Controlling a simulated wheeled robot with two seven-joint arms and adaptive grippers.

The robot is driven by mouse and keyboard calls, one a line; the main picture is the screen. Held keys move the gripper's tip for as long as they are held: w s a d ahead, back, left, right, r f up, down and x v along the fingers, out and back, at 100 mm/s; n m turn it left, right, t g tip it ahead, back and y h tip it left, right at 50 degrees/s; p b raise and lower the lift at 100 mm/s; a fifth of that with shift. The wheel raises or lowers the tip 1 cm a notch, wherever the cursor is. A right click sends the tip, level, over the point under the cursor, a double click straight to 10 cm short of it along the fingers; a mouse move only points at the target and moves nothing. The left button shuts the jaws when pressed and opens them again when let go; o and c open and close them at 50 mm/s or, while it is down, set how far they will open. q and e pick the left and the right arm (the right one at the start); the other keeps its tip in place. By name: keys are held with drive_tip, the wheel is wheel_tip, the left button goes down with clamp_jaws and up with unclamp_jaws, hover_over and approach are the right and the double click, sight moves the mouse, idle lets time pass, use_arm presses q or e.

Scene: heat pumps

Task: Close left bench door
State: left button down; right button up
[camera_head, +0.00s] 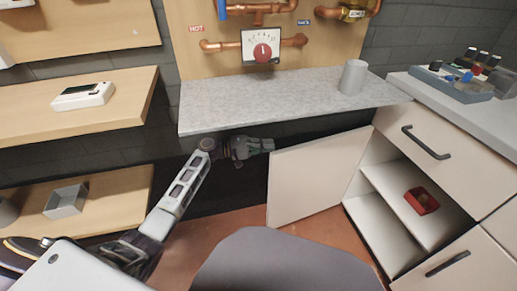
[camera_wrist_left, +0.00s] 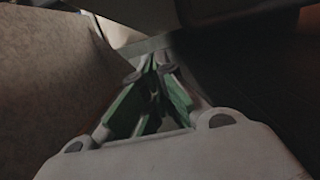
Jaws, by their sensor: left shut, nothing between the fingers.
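The left bench door (camera_head: 308,178) is a pale flat panel in the head view. It stands open, swung out from the cabinet with inner shelves (camera_head: 405,190) on its right. My left gripper (camera_head: 267,145) is at the upper corner of the door's free left edge, just below the grey worktop (camera_head: 290,97). Its fingers are shut and empty, and I cannot tell if they touch the door. In the left wrist view the green-sided fingers (camera_wrist_left: 154,85) come together at a pale surface above them. My right gripper is out of view.
A red box (camera_head: 422,200) lies on the open cabinet's shelf. A grey cup (camera_head: 353,77) stands on the worktop. Drawers with dark handles (camera_head: 426,143) are at the right. Wooden shelves (camera_head: 85,115) are at the left. Brown floor shows below the door.

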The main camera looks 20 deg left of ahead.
sight(279, 152)
use_arm(q)
drive_tip(key=d, duration=0.1)
drive_tip(key=s+d+b, duration=0.1)
drive_tip(key=d, duration=0.1)
drive_tip(key=s+d, duration=0.1)
drive_tip(key=shift+d+b, duration=0.35)
drive_tip(key=shift+d, duration=0.05)
drive_tip(key=shift+s+d, duration=0.15)
drive_tip(key=shift+d, duration=0.05)
idle(0.7)
